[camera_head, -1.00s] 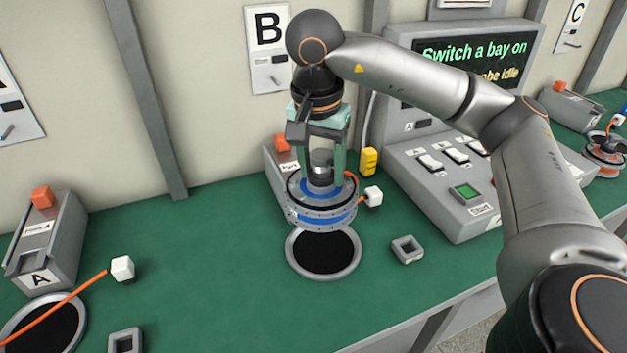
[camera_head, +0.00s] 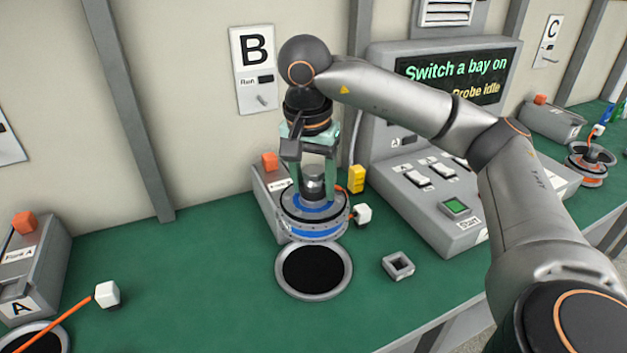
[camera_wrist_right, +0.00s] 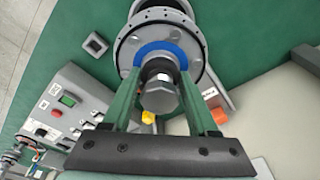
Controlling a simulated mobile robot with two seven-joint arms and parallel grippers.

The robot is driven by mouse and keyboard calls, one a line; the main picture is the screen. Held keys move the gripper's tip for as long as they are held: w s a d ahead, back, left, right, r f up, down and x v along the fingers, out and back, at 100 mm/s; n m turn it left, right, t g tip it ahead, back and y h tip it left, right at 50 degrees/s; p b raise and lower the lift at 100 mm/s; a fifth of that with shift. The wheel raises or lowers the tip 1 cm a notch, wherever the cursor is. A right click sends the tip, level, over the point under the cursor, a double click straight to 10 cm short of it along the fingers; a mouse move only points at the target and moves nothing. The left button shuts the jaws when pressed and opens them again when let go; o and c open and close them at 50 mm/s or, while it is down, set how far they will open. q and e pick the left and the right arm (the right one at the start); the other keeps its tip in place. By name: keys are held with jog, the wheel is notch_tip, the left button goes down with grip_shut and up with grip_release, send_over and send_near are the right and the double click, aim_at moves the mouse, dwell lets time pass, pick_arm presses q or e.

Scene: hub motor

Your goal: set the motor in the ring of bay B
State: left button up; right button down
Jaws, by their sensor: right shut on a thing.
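The motor (camera_head: 315,218), a grey flanged disc with a blue band and a shaft on top, is held roughly upright. My right gripper (camera_head: 313,183) is shut on the shaft from above. In the right wrist view the motor (camera_wrist_right: 190,51) hangs between the right gripper's green fingers (camera_wrist_right: 160,95). The ring of bay B (camera_head: 314,292), a grey rim around a black disc, lies on the green bench. It shows empty, in front of and below the motor in the head view. The gap under the motor is hard to judge. My left gripper is not in view.
The bay B box (camera_head: 270,190) stands close behind the motor. A white plug (camera_head: 361,214) on an orange cable is at its right. A square grey socket (camera_head: 398,265) lies right of the ring. The switch console (camera_head: 440,190) stands further right. Bench left of the ring is clear.

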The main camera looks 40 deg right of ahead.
notch_tip(320, 180, down, 7)
jog(key=b, duration=0.5)
jog(key=shift+f, duration=0.15)
jog(key=shift+f+b, duration=0.4)
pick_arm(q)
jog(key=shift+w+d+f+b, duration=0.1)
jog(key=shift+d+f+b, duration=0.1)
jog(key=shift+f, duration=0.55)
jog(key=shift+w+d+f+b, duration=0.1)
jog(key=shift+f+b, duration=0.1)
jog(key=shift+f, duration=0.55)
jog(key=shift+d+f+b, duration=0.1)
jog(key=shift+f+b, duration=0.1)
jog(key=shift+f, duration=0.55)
pick_arm(e)
jog(key=shift+f, duration=0.85)
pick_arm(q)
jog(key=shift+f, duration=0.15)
pick_arm(e)
jog(key=shift+f, duration=0.1)
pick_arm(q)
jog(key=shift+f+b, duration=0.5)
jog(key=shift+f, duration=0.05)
pick_arm(e)
jog(key=shift+f, duration=0.65)
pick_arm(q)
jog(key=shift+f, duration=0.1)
pick_arm(e)
jog(key=shift+f, duration=0.1)
